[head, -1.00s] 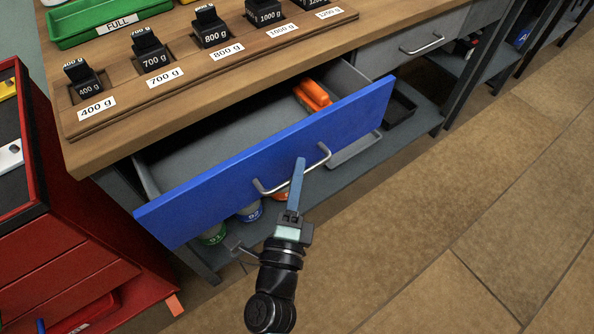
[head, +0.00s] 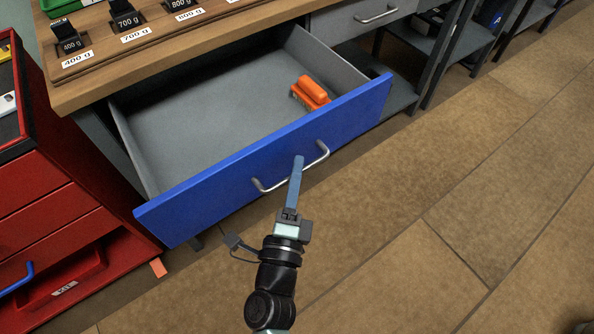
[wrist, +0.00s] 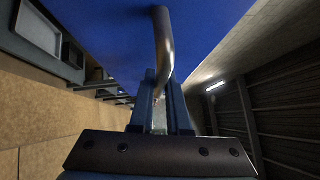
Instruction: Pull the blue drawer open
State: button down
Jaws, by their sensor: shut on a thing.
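The blue drawer (head: 220,178) stands far out of the wooden-topped bench, its grey inside showing. An orange object (head: 312,91) lies in the drawer near its right end. The silver bar handle (head: 264,187) is on the drawer's blue front. My gripper (head: 297,165) is at the handle, right of its middle, with its blue finger lying across the bar. In the wrist view, the handle (wrist: 162,40) runs down between the two fingers of my gripper (wrist: 160,95), which is shut on it. The blue front fills the top of that view.
The bench top (head: 95,92) carries several black weights in a wooden rack. A red cabinet (head: 50,215) stands close at the left, with an orange corner piece near the floor. Open tiled floor (head: 460,200) lies to the right. A grey drawer (head: 345,22) beside is shut.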

jog(key=shift+a, duration=0.1)
jog(key=c, duration=0.9)
grip_release()
jog(key=b+v, duration=0.1)
jog(key=v, duration=1.2)
